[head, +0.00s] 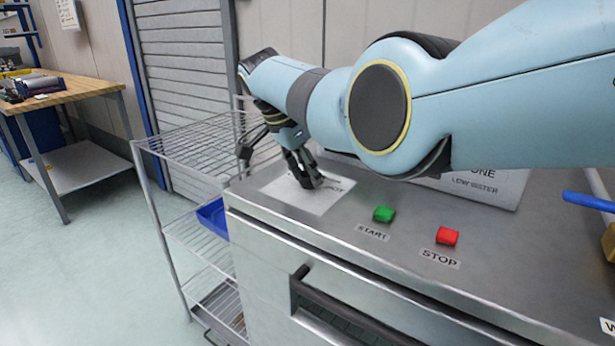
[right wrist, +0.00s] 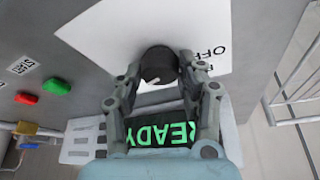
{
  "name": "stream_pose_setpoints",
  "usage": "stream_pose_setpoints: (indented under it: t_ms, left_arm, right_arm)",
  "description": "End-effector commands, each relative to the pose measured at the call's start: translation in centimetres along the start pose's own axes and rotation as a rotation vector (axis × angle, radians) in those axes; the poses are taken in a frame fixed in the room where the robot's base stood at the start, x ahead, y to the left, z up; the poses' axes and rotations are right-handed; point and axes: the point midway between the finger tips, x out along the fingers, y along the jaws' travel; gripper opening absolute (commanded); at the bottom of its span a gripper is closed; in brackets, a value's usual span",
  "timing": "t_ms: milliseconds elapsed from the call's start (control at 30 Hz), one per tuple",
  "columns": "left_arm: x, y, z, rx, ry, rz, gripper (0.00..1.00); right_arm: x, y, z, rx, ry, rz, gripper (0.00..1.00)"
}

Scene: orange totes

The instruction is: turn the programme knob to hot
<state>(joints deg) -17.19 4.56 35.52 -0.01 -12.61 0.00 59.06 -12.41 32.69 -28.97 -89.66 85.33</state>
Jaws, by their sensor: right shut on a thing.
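The programme knob (right wrist: 158,64) is a dark round knob on a white plate (right wrist: 95,30), seen in the right wrist view. It has a small white mark on its lower edge. My right gripper (right wrist: 160,78) is shut on the knob, with one finger on each side. In the head view the right gripper (head: 303,178) reaches down to the plate (head: 325,200), and the knob is hard to tell from the fingers. The word OFF shows on the plate to the right of the knob in the wrist view; other print is cut off or hidden. My left gripper is not in view.
A green START button (head: 384,214) and a red STOP button (head: 447,236) sit on the steel top, right of the plate. A display (right wrist: 160,134) reads READY in green. A wire rack (head: 190,150) stands left of the machine. My right arm hides part of the panel.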

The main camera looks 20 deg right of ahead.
Motion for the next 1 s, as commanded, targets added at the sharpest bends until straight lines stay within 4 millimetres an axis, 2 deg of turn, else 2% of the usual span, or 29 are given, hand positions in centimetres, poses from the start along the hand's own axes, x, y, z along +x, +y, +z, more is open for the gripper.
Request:
stream_pose_setpoints:
  t_ms: [367, 400, 567, 867, 1000]
  left_arm:
    - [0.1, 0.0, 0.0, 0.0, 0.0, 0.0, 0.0]
    - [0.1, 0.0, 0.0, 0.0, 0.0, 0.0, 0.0]
    - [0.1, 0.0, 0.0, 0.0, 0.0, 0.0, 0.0]
    - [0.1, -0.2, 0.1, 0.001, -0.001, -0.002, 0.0]
    - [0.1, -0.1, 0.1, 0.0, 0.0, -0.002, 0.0]
  right_arm:
    - [0.0, 0.0, 0.1, 0.005, -0.002, 0.002, 0.07]
    - [0.0, 0.0, 0.1, 0.005, -0.002, 0.002, 0.4]
    - [0.0, 0.0, 0.1, 0.005, -0.001, 0.002, 0.6]
    - [-0.3, 0.0, 0.0, 0.005, -0.001, 0.001, 0.6]
    - [-2.0, -0.1, 0.1, 0.005, -0.002, -0.002, 0.6]
